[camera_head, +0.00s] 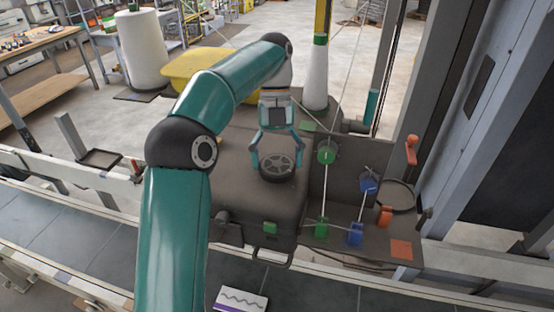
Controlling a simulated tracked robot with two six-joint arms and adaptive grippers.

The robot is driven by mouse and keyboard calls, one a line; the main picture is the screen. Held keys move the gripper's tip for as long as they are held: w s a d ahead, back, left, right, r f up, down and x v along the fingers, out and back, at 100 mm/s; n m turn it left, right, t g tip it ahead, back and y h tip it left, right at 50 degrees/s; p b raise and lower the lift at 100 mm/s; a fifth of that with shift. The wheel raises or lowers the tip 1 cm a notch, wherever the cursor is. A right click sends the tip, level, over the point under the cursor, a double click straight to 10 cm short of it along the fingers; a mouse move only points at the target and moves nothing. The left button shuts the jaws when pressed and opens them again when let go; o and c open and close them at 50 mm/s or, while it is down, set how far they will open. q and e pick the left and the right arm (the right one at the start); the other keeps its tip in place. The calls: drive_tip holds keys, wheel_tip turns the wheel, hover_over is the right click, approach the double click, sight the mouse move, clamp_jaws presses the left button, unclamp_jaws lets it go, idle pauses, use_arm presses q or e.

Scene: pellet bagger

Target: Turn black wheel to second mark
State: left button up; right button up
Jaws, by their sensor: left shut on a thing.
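The black wheel (277,168) lies flat on top of the dark machine housing (238,208), near the middle of the view. Its spokes show. My left gripper (276,164) points down onto the wheel from above, with its two fingers at opposite sides of the rim, shut on it. The marks around the wheel are too small to make out. My right gripper is not in the view.
A panel with thread guides, green (326,155) and blue (369,185), stands right of the wheel. A white thread cone (315,80) stands behind it. A yellow bin (200,63) is behind my arm. A conveyor (70,232) runs in front.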

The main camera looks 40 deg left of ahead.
use_arm(q)
drive_tip(key=shift+w+r+m, duration=0.1)
drive_tip(key=shift+m, duration=0.3)
drive_tip(key=o, duration=0.9)
drive_tip(key=shift+a, duration=0.1)
drive_tip(key=shift+o, duration=0.6)
drive_tip(key=shift+w, duration=0.1)
